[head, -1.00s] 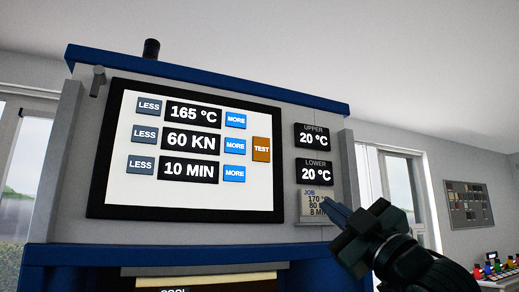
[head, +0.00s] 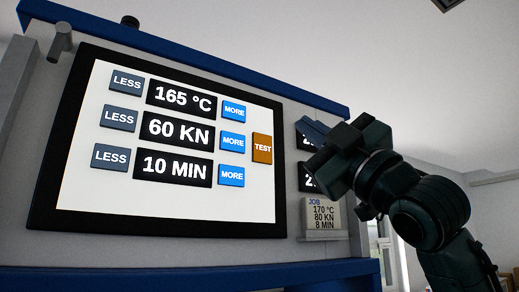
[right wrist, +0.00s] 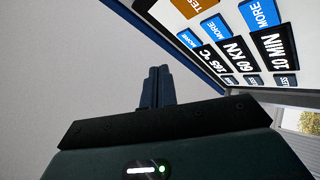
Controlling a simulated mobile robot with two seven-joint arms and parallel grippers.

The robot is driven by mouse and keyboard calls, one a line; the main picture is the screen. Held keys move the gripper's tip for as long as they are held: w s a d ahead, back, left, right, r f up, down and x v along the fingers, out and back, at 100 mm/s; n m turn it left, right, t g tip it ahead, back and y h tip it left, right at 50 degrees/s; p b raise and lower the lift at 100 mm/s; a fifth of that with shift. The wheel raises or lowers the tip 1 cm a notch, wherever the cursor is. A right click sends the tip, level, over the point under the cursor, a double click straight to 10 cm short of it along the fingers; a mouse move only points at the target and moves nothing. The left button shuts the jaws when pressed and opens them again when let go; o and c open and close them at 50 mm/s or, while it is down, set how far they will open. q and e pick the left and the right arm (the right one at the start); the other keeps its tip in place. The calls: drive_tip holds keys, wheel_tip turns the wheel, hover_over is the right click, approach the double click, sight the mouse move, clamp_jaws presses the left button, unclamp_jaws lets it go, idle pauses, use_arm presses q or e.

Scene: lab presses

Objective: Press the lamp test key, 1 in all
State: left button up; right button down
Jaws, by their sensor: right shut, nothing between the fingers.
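The orange TEST key (head: 262,148) is at the right edge of the white screen (head: 100,205) on the press. It also shows at the top of the right wrist view, partly cut off (right wrist: 190,7). My right gripper (head: 302,127) is shut and empty. In the head view its fingertips are to the right of the TEST key, over the dark temperature displays. In the right wrist view its closed blue fingers (right wrist: 157,84) are in front of the grey panel, clear of the key in the picture. My left gripper is not in view.
The screen reads 165 °C, 60 KN and 10 MIN, with grey LESS keys (head: 117,118) and blue MORE keys (head: 232,141). A job card (head: 321,215) reads 170, 80 KN, 8 MIN. A blue beam (head: 180,52) runs above the screen.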

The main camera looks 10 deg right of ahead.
sight(262, 140)
use_arm(q)
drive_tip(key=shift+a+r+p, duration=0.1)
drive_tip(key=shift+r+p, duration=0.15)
drive_tip(key=shift+p, duration=0.5)
use_arm(e)
drive_tip(key=shift+w+a, duration=0.5)
drive_tip(key=shift+w, duration=0.9)
drive_tip(key=shift+w+a, duration=0.55)
drive_tip(key=shift+w, duration=0.85)
drive_tip(key=shift+w+a, duration=0.5)
drive_tip(key=shift+w, duration=0.9)
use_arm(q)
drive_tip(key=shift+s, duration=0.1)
use_arm(e)
drive_tip(key=shift+w, duration=0.1)
drive_tip(key=shift+w+a, duration=0.15)
drive_tip(key=shift+w, duration=0.1)
drive_tip(key=shift+w+a, duration=0.1)
drive_tip(key=shift+w, duration=0.3)
drive_tip(key=shift+s, duration=0.1)
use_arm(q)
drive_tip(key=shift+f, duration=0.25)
use_arm(e)
drive_tip(key=shift+s+d, duration=0.3)
drive_tip(key=shift+s, duration=0.4)
